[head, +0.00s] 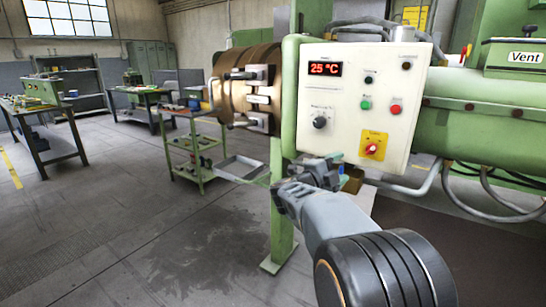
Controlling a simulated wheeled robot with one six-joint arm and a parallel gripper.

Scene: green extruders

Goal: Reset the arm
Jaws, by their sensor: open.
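My arm reaches up from the lower right in the head view. My gripper (335,160) is at its end, just below the white control panel (385,75) of the green extruder (470,132). The gripper is open, and I see nothing held in it. The panel carries a red display reading 25 °C (325,69), a black knob (320,122), a green button (366,104), a red button (395,109) and a red knob on a yellow plate (371,149). Whether the gripper touches the panel or the machine cannot be told.
The brown extruder barrel end (228,85) juts out left of the panel, above a metal tray (240,166). A green post (281,225) stands beside my arm. A green cart (195,150) and workbenches (45,150) stand behind.

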